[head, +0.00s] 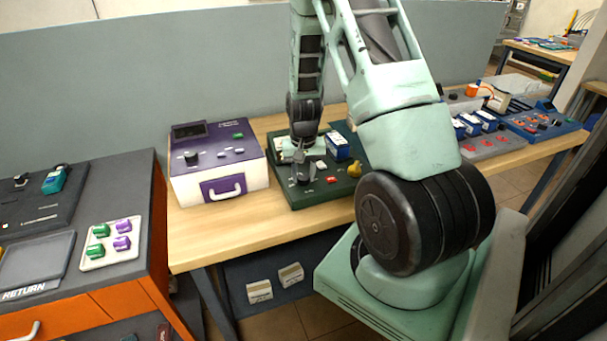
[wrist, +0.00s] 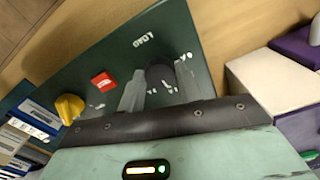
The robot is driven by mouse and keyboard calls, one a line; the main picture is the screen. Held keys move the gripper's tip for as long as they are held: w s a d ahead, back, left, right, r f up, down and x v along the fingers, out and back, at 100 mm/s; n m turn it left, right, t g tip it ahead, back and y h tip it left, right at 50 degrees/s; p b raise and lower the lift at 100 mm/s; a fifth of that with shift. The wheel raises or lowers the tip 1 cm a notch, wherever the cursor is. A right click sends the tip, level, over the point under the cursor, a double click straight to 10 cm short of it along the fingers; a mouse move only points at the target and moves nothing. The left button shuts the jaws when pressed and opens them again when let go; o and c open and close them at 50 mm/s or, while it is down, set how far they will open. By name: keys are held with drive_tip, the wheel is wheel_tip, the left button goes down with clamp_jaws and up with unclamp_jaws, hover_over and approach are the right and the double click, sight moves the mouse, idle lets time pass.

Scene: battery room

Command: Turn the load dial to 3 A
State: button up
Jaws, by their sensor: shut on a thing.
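The load dial (wrist: 158,74) is a dark round knob on a dark green panel (wrist: 165,28), beside the white word LOAD. My gripper (wrist: 161,86) has its two grey fingers on either side of the dial and is shut on it. The fingers and the dial hide part of the scale, and I cannot read the dial's setting. In the head view my gripper (head: 298,164) is over the front left part of the green panel (head: 290,197), on the wooden bench.
A red switch (wrist: 103,81) and a yellow knob (wrist: 69,108) are on the same panel. A blue battery (head: 338,147) stands behind them. A white and purple device (head: 219,163) is just left of the panel.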

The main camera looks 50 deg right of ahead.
sight(303, 177)
drive_tip(key=m, duration=0.5)
drive_tip(key=shift+m, duration=0.3)
drive_tip(key=shift+m+p, duration=0.45)
drive_tip(key=shift+m, duration=1.75)
drive_tip(key=o, duration=1)
drive_tip(key=shift+r, duration=0.15)
wheel_tip(303, 177, up, 17)
drive_tip(key=shift+r, duration=0.1)
